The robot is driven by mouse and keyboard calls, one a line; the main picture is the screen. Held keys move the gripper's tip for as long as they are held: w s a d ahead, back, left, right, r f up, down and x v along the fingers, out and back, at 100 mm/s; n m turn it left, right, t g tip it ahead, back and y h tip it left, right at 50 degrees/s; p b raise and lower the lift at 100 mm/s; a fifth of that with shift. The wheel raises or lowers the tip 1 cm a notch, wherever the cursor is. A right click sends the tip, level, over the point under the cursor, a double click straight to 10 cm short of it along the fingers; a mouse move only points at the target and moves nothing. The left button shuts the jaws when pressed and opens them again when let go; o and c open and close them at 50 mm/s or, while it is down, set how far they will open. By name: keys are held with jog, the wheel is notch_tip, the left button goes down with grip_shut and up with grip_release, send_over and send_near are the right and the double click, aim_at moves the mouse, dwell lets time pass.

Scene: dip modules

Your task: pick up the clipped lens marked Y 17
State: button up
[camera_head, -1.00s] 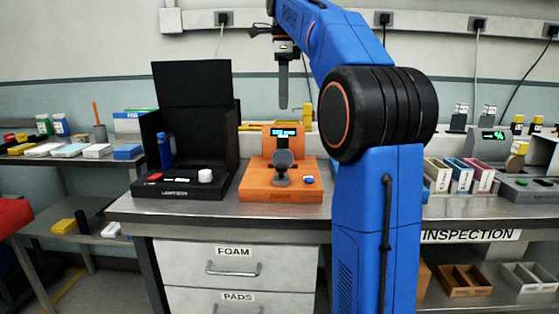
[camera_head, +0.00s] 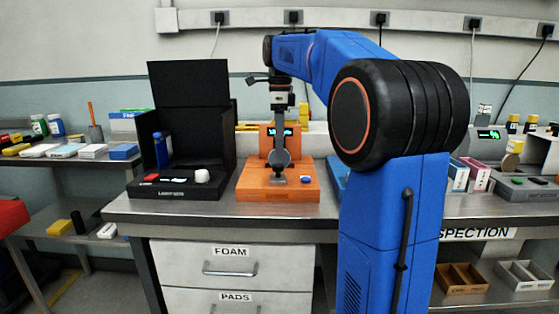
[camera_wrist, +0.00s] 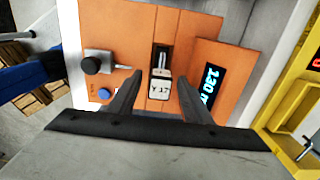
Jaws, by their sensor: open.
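In the wrist view, a small pale block marked Y 17 (camera_wrist: 160,89) sits at a dark slot in the orange device (camera_wrist: 123,25). My gripper (camera_wrist: 160,78) is open. Its two dark fingers stand on either side of the marked block, apart from it as seen there. Any height gap is hard to judge. I cannot make out the marked block there.
The device has a lit display (camera_wrist: 209,88), a black knob (camera_wrist: 92,65) and a blue button (camera_wrist: 104,95). A black light box (camera_head: 192,100) with an upright lid stands to the left. A yellow frame (camera_wrist: 296,80) is at the wrist view's right edge.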

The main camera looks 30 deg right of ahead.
jog(key=shift+f, duration=1.55)
jog(key=c, duration=1.1)
jog(key=shift+r, duration=0.1)
jog(key=shift+c, duration=0.2)
